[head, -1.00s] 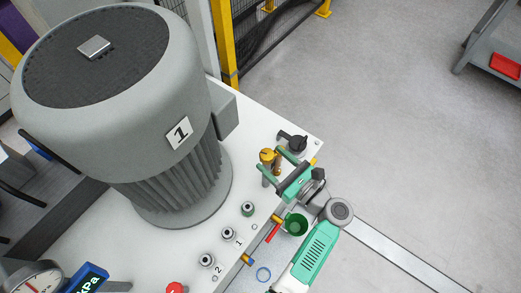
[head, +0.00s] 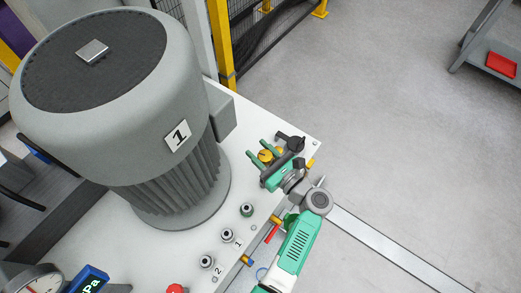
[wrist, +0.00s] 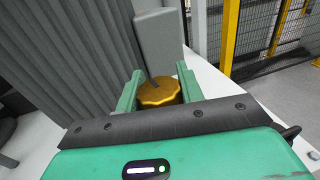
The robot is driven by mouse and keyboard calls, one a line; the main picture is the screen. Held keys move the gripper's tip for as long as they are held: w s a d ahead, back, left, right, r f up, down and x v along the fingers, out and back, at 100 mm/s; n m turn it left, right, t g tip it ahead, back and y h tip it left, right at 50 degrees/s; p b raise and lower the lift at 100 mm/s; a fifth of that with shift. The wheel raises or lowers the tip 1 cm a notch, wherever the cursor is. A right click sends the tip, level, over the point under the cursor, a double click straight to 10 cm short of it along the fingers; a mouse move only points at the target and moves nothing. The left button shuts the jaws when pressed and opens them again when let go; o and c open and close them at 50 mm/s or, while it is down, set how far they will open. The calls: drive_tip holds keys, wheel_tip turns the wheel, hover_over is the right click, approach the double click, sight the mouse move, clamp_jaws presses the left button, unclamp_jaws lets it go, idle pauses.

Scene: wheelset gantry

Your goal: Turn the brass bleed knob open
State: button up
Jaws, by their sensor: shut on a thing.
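The brass bleed knob (wrist: 160,94) shows in the wrist view as a round, scalloped yellow cap with a dark mark at its far side. It sits between the two green fingers of my gripper (wrist: 158,82), which is shut on it. In the head view my gripper (head: 259,149) is over the knob (head: 264,156) at the right end of the white plate. There the knob is partly covered by the gripper, and its stem is hidden. How far the knob is turned cannot be told.
A large grey motor (head: 130,100) marked 1 stands just left of my gripper. A red-handled valve (head: 272,233) and grey fittings (head: 247,209) lie along the plate's front.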

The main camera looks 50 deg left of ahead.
sight(268, 163)
drive_tip(key=shift+r+m+t+p, duration=0.5)
drive_tip(key=shift+m+t+p, duration=0.1)
drive_tip(key=shift+t+p, duration=0.35)
drive_tip(key=shift+f+m+t+p, duration=0.1)
drive_tip(key=shift+m+t+p, duration=0.45)
drive_tip(key=shift+t, duration=0.4)
drive_tip(key=shift+w+f+m+t+h, duration=0.15)
drive_tip(key=shift+f+m+t+h, duration=0.1)
drive_tip(key=shift+m+t, duration=0.3)
drive_tip(key=shift+w+f+m+t+h, duration=0.15)
drive_tip(key=shift+m+t+h, duration=0.15)
drive_tip(key=shift+t, duration=0.35)
drive_tip(key=o, duration=1)
drive_tip(key=v, duration=0.8)
drive_tip(key=shift+p, duration=0.3)
